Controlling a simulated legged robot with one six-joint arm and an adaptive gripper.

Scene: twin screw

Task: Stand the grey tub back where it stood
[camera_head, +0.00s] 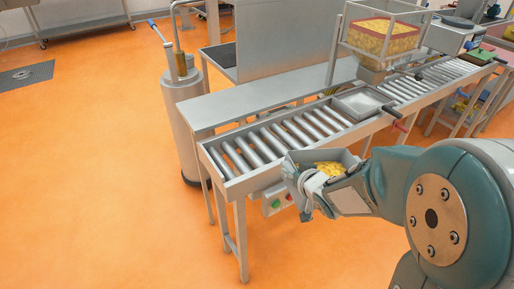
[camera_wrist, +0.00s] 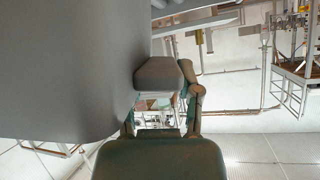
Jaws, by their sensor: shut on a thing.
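A grey tub (camera_head: 298,158) with yellow pieces in it is held in the air at the near end of the roller conveyor. My gripper (camera_head: 308,192) is shut on it from the near side, and the arm comes in from the right. In the wrist view the tub's smooth grey side (camera_wrist: 65,65) fills the left, close against the finger pad (camera_wrist: 158,73). The gripper and arm hide part of the tub in the head view. I cannot tell whether its underside touches the conveyor frame.
The roller conveyor (camera_head: 285,135) has bare rollers at its near end. A square grey pan (camera_head: 361,103) sits further along it, near a clear hopper (camera_head: 383,38) of yellow pieces. A metal cylinder (camera_head: 184,125) stands behind. The orange floor (camera_head: 95,170) at left is open.

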